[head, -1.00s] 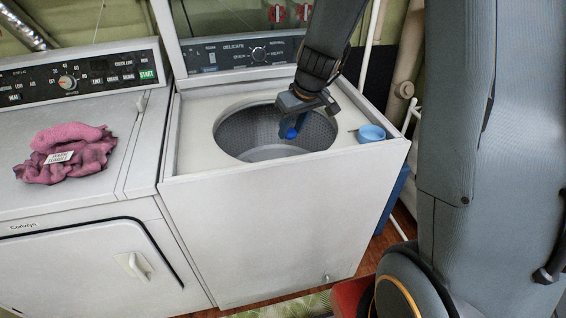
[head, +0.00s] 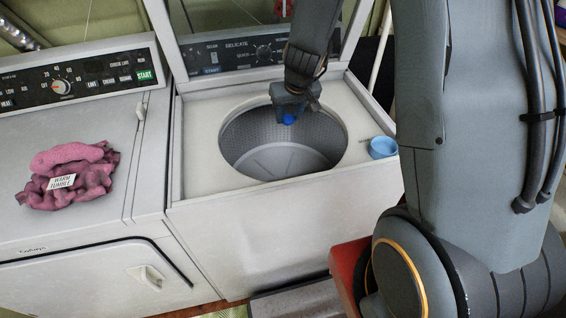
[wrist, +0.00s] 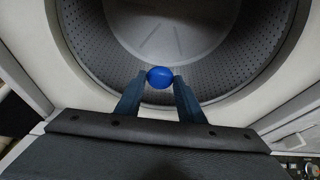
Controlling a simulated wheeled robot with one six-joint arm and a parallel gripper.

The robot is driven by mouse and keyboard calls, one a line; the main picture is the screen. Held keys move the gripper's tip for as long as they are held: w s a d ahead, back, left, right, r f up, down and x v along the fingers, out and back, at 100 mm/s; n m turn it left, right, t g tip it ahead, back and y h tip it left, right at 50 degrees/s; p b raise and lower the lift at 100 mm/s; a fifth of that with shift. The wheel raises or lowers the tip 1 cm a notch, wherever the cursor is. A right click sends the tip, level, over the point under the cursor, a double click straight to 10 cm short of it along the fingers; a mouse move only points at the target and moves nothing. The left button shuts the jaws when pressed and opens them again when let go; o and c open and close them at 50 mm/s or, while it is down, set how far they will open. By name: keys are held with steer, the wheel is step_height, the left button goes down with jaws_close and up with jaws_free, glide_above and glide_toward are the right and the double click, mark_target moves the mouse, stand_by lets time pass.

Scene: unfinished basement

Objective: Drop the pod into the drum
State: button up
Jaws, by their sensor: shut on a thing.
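The blue pod (head: 289,119) is held between the fingertips of my gripper (head: 289,112). In the wrist view the round pod (wrist: 160,77) sits between both fingers of my gripper (wrist: 160,80), with the drum behind it. The drum (head: 262,135) is a perforated metal tub with a ribbed bottom, in the open top of the white washer. In the head view my gripper overlaps the back part of the drum opening. The drum also fills the upper part of the wrist view (wrist: 170,30). The pod's exact height over the rim is hard to tell.
A light blue cup (head: 383,148) stands on the washer top (head: 195,150) right of the opening. A pink cloth (head: 75,155) with a white label (head: 62,182) lies on the dryer (head: 120,225) at left. The raised lid (head: 265,15) stands behind the opening.

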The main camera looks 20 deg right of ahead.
steer(key=shift+s+m+p, duration=0.25)
steer(key=shift+m+p, duration=0.05)
steer(key=shift+p, duration=0.05)
step_height(320, 180, down, 6)
steer(key=b, duration=0.7)
steer(key=shift+b, duration=0.3)
steer(key=o, duration=1.1)
steer(key=p+v, duration=0.6)
steer(key=v, duration=0.1)
steer(key=shift+s+r, duration=0.2)
steer(key=shift+r, duration=0.15)
